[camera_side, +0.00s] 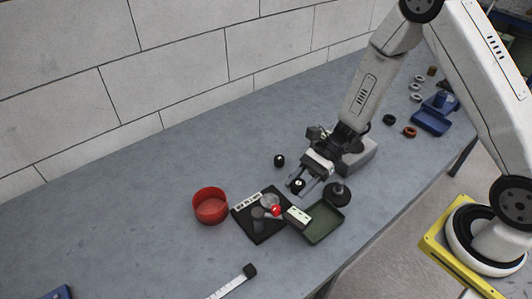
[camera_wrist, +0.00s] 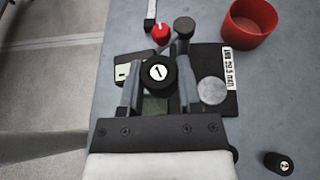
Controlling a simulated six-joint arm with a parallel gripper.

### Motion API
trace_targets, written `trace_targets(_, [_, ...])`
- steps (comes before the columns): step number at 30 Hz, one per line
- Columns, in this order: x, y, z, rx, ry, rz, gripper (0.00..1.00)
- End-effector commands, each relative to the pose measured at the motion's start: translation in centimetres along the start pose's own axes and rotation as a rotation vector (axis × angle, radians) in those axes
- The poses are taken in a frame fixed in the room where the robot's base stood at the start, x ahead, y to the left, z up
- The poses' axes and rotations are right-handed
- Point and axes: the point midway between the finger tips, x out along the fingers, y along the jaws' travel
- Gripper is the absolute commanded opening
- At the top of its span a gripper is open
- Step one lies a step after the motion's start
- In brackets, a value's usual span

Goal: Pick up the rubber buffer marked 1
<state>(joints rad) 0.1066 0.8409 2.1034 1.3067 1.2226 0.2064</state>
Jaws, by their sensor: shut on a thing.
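My gripper (camera_side: 299,183) points down over the bench near the green tray. Its two fingers, seen in the wrist view (camera_wrist: 159,80), are closed on the sides of a black round rubber buffer (camera_wrist: 158,72) with a white top marked 1. The same buffer shows as a small dark piece between the fingers in the side view (camera_side: 298,184). Whether it is clear of the bench is hard to tell. A second small black buffer (camera_side: 279,160) stands apart on the bench; its mark is too small to read in the wrist view (camera_wrist: 279,163).
A green tray (camera_side: 322,237) sits to the right, near the bench edge. Blue bins and rings lie far right. The bench's left is mostly clear.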

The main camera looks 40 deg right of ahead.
Motion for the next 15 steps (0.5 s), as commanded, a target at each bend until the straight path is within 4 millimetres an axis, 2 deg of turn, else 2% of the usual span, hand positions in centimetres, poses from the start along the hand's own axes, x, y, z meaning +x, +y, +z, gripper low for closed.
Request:
trace_targets(6, [-1.2,3.2,1.1,0.001,0.000,-0.001,0.00])
trace_targets(15, [-2.0,5.7,1.9,0.000,0.000,0.000,0.00])
